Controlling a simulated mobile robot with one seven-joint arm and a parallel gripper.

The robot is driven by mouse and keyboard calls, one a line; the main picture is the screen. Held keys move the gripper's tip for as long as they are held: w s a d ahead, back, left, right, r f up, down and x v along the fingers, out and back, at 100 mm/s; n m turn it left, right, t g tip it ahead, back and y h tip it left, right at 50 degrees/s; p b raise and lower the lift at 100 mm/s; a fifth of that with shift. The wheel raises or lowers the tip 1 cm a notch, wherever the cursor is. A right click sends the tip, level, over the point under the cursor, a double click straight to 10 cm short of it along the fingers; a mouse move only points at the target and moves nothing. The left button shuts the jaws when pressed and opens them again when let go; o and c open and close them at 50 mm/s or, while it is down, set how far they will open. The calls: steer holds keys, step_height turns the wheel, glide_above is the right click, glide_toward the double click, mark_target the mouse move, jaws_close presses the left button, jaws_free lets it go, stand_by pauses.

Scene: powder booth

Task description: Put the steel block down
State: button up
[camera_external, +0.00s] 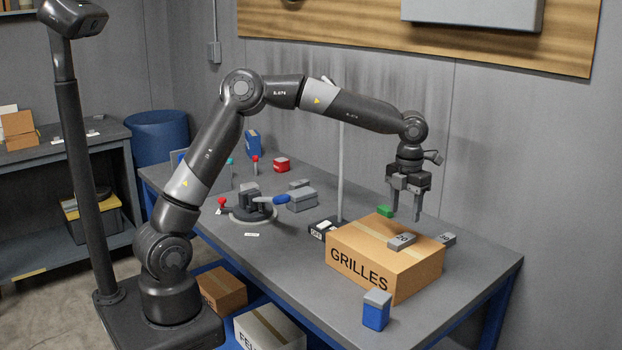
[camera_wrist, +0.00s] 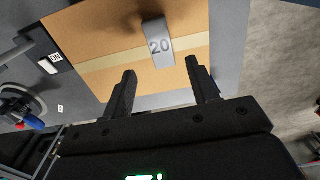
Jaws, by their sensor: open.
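A grey steel block (camera_external: 401,241) marked "20" lies on top of the cardboard box labelled GRILLES (camera_external: 350,262). The block also shows in the wrist view (camera_wrist: 158,42), lying across the pale tape strip of the box (camera_wrist: 97,35). My gripper (camera_external: 405,208) points down above the far part of the box, with its fingers apart and nothing between them. In the wrist view the open fingers (camera_wrist: 164,86) show below the block in the picture, clear of it.
A second grey block (camera_external: 447,239) sits by the box's right corner. A green block (camera_external: 384,211) is behind the box, and a blue container with a grey lid (camera_external: 376,310) stands in front. A thin upright post (camera_external: 340,170) rises left of the box. The table's right end (camera_external: 490,262) is clear.

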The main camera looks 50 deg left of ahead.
steer(key=s+a+r+n+t+y, duration=0.1)
steer(key=s+a+r+n+t, duration=0.1)
steer(key=s+a+r+n, duration=0.5)
steer(key=s+a+r+n+t+y, duration=0.1)
steer(key=s+a+r+n, duration=0.2)
steer(key=s+a+n, duration=0.75)
steer(key=s+a+f+n+t+h, duration=0.1)
steer(key=s+a+f+n, duration=0.1)
steer(key=s+a+n, duration=0.3)
steer(key=s+a+f+n+t+h, duration=0.1)
steer(key=s+a+n, duration=0.5)
steer(key=n, duration=0.7)
steer(key=shift+a+f+t, duration=0.3)
steer(key=shift+a+f, duration=0.3)
steer(key=shift+a, duration=0.05)
steer(key=shift+o, duration=0.5)
steer(key=shift+n, duration=0.25)
